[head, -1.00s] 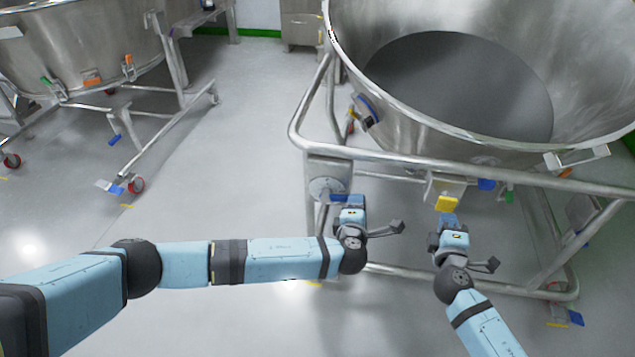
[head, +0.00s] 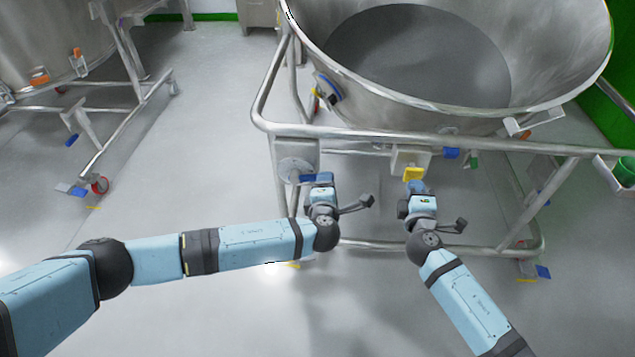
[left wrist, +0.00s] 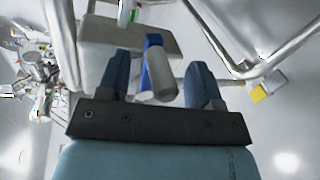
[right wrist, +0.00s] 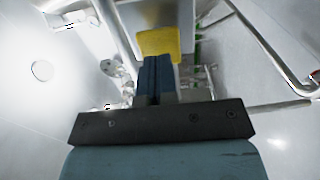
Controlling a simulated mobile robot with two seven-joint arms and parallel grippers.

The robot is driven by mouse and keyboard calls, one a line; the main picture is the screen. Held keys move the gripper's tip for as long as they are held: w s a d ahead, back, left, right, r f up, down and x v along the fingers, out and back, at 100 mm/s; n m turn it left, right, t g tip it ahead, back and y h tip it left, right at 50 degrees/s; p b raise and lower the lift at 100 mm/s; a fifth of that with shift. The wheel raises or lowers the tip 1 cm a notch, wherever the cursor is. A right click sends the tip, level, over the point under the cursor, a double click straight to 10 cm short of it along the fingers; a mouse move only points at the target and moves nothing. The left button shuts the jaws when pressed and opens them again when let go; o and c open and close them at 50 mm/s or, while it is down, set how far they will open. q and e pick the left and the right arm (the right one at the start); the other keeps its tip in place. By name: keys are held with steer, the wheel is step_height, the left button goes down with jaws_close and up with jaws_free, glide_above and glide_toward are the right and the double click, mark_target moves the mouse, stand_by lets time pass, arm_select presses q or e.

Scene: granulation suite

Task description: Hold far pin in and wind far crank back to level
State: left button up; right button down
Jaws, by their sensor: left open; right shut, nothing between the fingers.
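The crank has a blue arm (head: 307,178) on a round metal plate (head: 294,167) at the frame's left post. My left gripper (head: 320,178) is at this arm. In the left wrist view the grey crank knob (left wrist: 161,84) stands between the open fingers (left wrist: 160,82). The pin has a yellow head (head: 413,174) on a metal block under the rail. My right gripper (head: 416,187) is shut and empty, its tips right at the yellow head. In the right wrist view the yellow head (right wrist: 159,42) lies just beyond the shut fingers (right wrist: 153,62); I cannot tell whether they touch.
A large open steel bowl (head: 440,112) sits in a tubular frame with a rail (head: 400,140) above my grippers. Another steel vessel (head: 45,45) on wheels stands at left. A green bin (head: 624,172) is at the right edge.

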mark_target(414, 177)
arm_select(q)
steer(key=shift+c, duration=0.2)
arm_select(e)
steer(key=shift+w, duration=2)
arm_select(q)
steer(key=c, duration=0.9)
